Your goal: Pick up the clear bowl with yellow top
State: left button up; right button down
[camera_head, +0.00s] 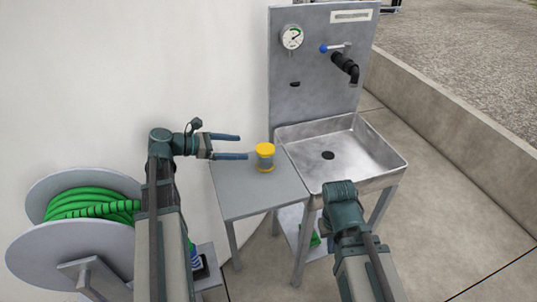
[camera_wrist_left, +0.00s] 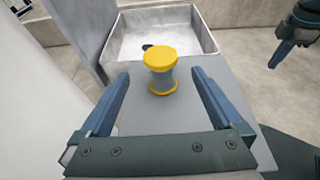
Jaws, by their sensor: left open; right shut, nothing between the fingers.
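The clear bowl with yellow top (camera_head: 265,158) stands upright on the grey side table (camera_head: 250,197). It has a yellow lid, a see-through bluish body and a yellow base. In the left wrist view the clear bowl (camera_wrist_left: 162,71) is ahead of the fingertips, between their lines. My left gripper (camera_head: 243,147) is open and empty, just left of the bowl and apart from it; its fingers also show in the left wrist view (camera_wrist_left: 158,77). My right arm is at the lower right in the head view; its gripper fingers are hidden there.
A metal sink (camera_head: 368,155) adjoins the table on the right. Behind it stands a grey panel with a gauge (camera_head: 292,37) and a black tap (camera_head: 345,67). A green hose reel (camera_head: 92,204) stands at left. A white curved wall is behind the table. The tabletop around the bowl is clear.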

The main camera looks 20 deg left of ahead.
aim_at(262, 148)
pick_arm(q)
jog(key=b+x, duration=0.2)
jog(key=x, duration=0.6)
jog(key=shift+d, duration=0.1)
jog(key=shift+w+b, duration=0.1)
jog(key=shift+b, duration=0.2)
jog(key=b+x, duration=0.1)
jog(key=x, duration=0.4)
jog(key=shift+d+f+b, duration=0.1)
jog(key=shift+b, duration=0.25)
jog(key=c, duration=1.4)
